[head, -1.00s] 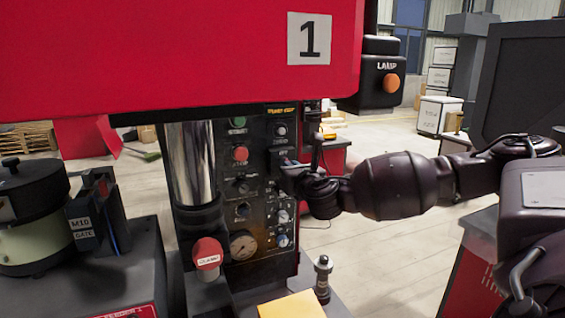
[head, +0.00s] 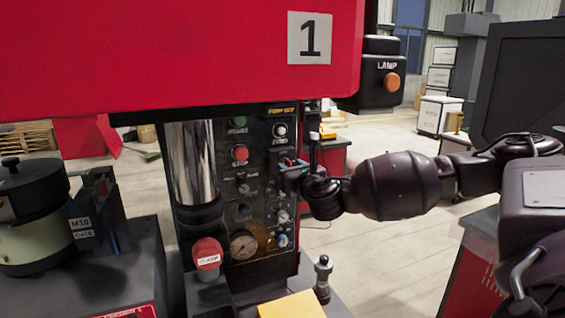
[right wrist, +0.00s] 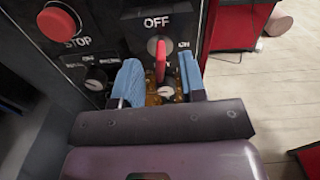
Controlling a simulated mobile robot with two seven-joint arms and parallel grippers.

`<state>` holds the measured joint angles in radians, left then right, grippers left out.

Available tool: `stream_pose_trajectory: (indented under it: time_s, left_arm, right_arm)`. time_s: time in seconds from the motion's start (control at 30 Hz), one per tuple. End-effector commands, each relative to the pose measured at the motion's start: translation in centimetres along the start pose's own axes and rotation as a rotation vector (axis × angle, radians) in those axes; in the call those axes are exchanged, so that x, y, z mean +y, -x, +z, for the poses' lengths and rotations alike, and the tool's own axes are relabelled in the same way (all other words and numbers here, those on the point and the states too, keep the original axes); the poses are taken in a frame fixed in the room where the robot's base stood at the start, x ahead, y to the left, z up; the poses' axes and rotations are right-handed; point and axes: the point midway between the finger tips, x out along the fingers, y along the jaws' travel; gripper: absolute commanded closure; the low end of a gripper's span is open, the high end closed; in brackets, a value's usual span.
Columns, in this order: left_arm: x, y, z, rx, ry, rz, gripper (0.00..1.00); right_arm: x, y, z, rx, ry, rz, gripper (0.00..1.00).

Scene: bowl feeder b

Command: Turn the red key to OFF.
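The red key (right wrist: 160,62) sits in a round silver lock on the dark control panel (head: 258,190). In the right wrist view its grip stands about upright, in line with the OFF label (right wrist: 156,22) above it. An ON label (right wrist: 184,45) is to the right of the lock. My right gripper (right wrist: 160,80) is open, with one blue fingertip on each side of the key and visible gaps between. In the head view the right gripper (head: 290,172) is at the panel's right edge and mostly hides the key. My left gripper is not in view.
A red STOP button (right wrist: 58,22) and a small black knob (right wrist: 96,78) are left of the key. More knobs and a gauge (head: 242,245) are lower on the panel. The red machine housing (head: 180,60) hangs above. A lamp box (head: 382,72) is at upper right.

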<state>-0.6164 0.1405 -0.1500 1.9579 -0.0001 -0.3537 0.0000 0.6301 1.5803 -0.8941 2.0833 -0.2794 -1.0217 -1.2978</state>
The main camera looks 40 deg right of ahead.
Motion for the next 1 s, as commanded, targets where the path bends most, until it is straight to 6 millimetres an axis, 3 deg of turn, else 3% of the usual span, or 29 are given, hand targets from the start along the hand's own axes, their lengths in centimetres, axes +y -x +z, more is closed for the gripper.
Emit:
stream_pose_trajectory:
  time_s: [0.7,1.0]
  left_arm:
    - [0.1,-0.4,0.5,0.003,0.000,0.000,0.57]
    - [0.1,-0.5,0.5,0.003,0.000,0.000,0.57]
  right_arm:
    - [0.0,5.8,-0.1,0.001,0.000,0.001,0.62]
    - [0.0,6.6,0.0,0.000,0.000,-0.001,0.62]
